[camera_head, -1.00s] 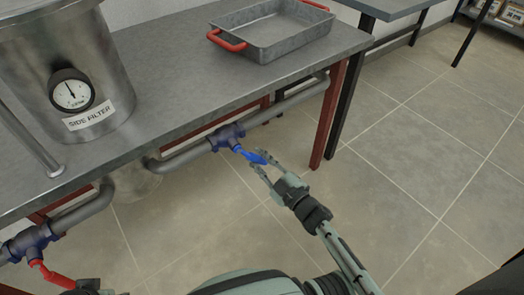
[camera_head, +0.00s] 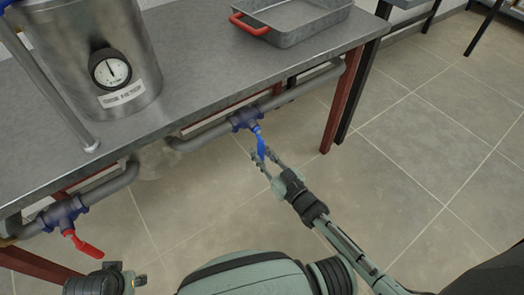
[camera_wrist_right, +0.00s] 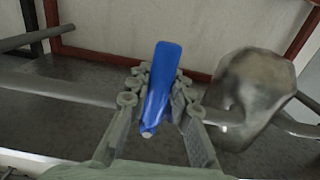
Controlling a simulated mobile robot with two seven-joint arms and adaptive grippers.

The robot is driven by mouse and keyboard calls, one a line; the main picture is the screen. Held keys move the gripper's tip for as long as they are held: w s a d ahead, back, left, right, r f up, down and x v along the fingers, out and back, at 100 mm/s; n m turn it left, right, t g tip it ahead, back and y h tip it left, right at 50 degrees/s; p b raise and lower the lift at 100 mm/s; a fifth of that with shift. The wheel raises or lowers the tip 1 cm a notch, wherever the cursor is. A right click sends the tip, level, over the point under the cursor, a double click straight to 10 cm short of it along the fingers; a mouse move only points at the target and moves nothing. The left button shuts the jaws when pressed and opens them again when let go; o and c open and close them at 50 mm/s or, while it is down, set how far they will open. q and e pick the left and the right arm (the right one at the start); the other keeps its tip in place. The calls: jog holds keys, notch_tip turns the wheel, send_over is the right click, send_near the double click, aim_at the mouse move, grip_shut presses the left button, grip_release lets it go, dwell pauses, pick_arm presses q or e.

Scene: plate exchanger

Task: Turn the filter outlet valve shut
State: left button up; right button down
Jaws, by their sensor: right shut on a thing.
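A valve with a blue lever handle (camera_head: 261,146) sits on the grey pipe under the table edge; its dark blue body (camera_head: 245,119) is on the pipe line. My right gripper (camera_head: 265,160) is shut on the blue handle, which points down from the valve. In the right wrist view the blue handle (camera_wrist_right: 162,88) stands between the two fingers (camera_wrist_right: 158,105). A second valve with a red handle (camera_head: 84,246) is on the pipe at lower left. No label shows which valve is the outlet. My left gripper (camera_head: 105,281) is partly in view at the bottom left; its fingers are unclear.
The steel filter vessel (camera_head: 135,60) with a round gauge (camera_head: 111,68) stands on the grey table (camera_head: 200,85). A metal tray (camera_head: 300,25) with red handles is on the table. A red table leg (camera_head: 341,103) stands right of the blue valve. The floor at right is clear.

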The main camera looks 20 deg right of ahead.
jog(key=shift+s+a+f, duration=0.1)
jog(key=shift+s+a, duration=0.05)
dwell(0.3)
jog(key=c, duration=1.4)
grip_release()
jog(key=shift+o, duration=0.3)
jog(key=v, duration=1.2)
